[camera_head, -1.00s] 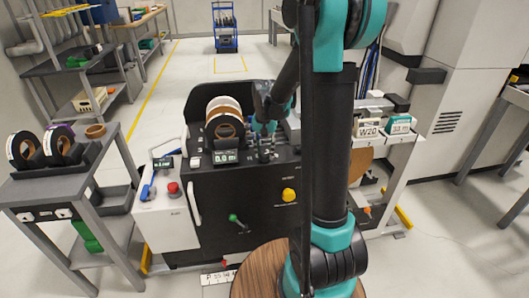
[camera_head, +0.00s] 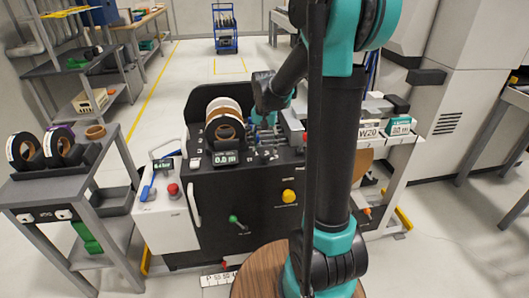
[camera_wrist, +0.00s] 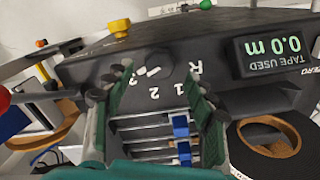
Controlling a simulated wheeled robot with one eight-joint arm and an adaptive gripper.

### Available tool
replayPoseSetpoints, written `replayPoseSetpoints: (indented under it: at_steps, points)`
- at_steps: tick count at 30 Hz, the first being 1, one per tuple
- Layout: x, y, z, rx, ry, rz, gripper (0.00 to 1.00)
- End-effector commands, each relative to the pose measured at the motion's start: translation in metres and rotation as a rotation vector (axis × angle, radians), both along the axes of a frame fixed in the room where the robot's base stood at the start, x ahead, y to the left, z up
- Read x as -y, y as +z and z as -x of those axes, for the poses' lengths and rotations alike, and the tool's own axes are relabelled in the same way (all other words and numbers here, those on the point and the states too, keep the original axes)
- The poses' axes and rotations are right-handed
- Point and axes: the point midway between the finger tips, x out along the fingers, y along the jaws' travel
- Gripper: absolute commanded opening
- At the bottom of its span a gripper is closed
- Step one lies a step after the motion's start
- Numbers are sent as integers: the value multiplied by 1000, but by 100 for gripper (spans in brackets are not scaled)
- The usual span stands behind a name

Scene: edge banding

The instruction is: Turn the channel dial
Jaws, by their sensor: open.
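The channel dial (camera_wrist: 147,73) is a small dark knob with white marks on the machine's black panel. In the wrist view it lies between and just beyond my fingertips, with white labels R, 1, 2 and 3 around it, inverted. My gripper (camera_wrist: 158,84) is open, its grey-tipped fingers on either side of the dial; I cannot tell whether they touch it. Slotted metal channels with blue pieces (camera_wrist: 181,130) show between the fingers. In the head view the dial is too small to make out, and my arm partly covers the gripper area.
The tape roll (camera_head: 224,125) stands beside the channels. A red button (camera_head: 173,190) is at left. A grey cart (camera_head: 75,185) holds tape rolls.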

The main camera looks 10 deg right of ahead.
Motion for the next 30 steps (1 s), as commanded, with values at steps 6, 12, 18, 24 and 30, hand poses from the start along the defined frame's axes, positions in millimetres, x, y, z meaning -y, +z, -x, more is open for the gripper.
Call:
replayPoseSetpoints:
  at_steps: [6, 12, 18, 24, 30]
  points:
    - [0, 44, 0, 0, 0, 0, 56]
    - [0, 72, 0, 0, 0, 0, 56]
    - [0, 85, 0, 0, 0, 0, 56]
    - [0, 86, 0, 0, 0, 0, 56]
    - [2, 83, 5, 8, 8, -1, 56]
